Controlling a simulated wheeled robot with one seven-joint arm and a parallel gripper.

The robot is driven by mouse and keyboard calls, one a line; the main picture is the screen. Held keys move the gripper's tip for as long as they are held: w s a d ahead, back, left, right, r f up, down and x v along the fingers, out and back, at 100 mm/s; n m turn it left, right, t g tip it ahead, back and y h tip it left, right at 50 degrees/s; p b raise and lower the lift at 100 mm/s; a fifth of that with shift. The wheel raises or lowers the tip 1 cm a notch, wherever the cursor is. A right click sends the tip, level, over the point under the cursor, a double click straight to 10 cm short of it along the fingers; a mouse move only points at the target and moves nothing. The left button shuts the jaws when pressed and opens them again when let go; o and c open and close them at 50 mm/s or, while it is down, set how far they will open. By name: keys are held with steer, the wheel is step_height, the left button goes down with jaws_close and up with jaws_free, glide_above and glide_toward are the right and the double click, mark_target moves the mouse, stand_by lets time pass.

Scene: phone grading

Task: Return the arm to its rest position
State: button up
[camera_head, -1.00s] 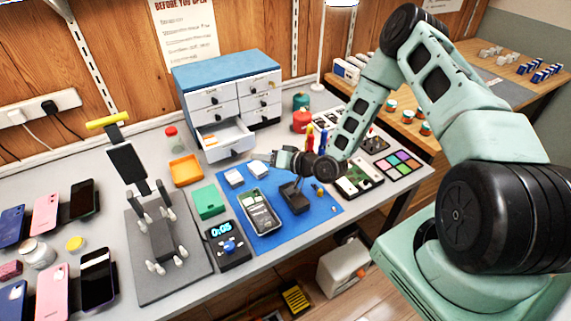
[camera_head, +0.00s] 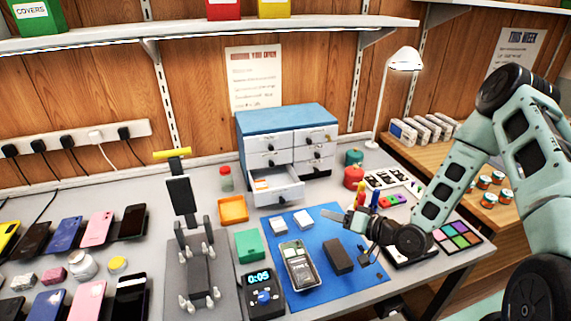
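My arm (camera_head: 435,208) is pale green with black joints and reaches in from the right of the head view. It is bent, with its elbow high and its wrist low over the workbench. My gripper (camera_head: 352,226) is small and dark here, above the right edge of the blue mat (camera_head: 322,293). It is beside and above a dark block (camera_head: 338,257) that lies on the mat.
A drawer cabinet (camera_head: 284,122) with one drawer open stands behind the mat. A phone stand (camera_head: 180,205), a timer (camera_head: 262,295) and several phones are to the left. A lamp (camera_head: 404,60) is at the back right. A shelf (camera_head: 100,41) runs overhead.

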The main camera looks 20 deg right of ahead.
steer(key=s+a+r+n+g+h, duration=0.3)
steer(key=s+a+r+n+g, duration=0.2)
steer(key=a+r+n+g, duration=0.45)
steer(key=s+a+r+g+h, duration=0.1)
steer(key=s+a+r, duration=0.1)
steer(key=s, duration=0.5)
steer(key=s+a+r+g+h, duration=0.1)
steer(key=s+a+r, duration=0.1)
steer(key=s+r, duration=0.3)
steer(key=s+a+r+n+g+h, duration=0.1)
steer(key=s+a+r+h, duration=0.1)
steer(key=s, duration=0.8)
step_height(320, 180, up, 2)
steer(key=shift+s+a+r, duration=0.15)
steer(key=shift+s+a, duration=0.15)
steer(key=shift+a, duration=0.15)
